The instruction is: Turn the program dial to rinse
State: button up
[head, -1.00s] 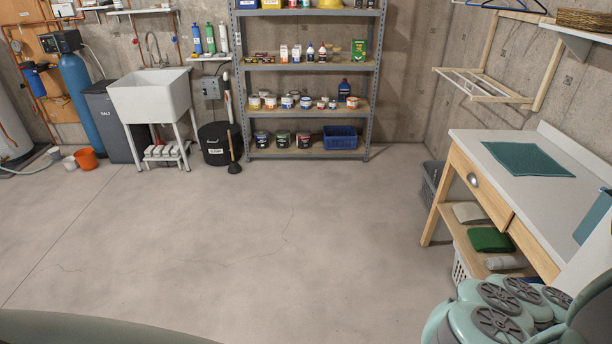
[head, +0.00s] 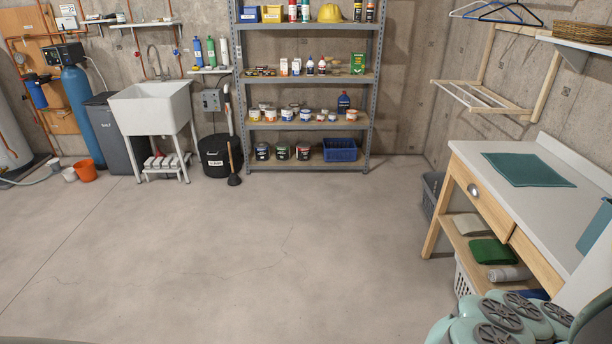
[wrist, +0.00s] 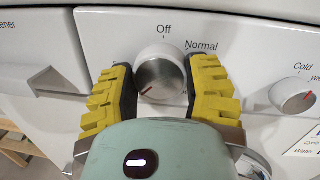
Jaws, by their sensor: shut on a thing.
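The program dial (wrist: 161,74) is a round white knob with a grey metal face on the white machine panel (wrist: 110,28) in the wrist view. A red mark on its face points to the lower left. The label "Off" stands above the dial and "Normal" at its upper right; no rinse label can be read. My gripper (wrist: 158,68) has a yellow, ridged finger with a dark inner pad on each side of the dial and is shut on it. My wrist housing hides the panel below the dial. The gripper is not seen in the head view.
A second white knob (wrist: 293,95), marked "Cold", sits to the right on the panel. A grey drawer handle (wrist: 52,82) is at the left. In the head view a workbench (head: 560,165) stands at right, a shelf rack (head: 372,90) at the back, and the floor (head: 250,240) is clear.

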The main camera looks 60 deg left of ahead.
dwell(0.4)
jog(key=o, duration=1.3)
jog(key=shift+c, duration=0.2)
jog(key=v, duration=1.2)
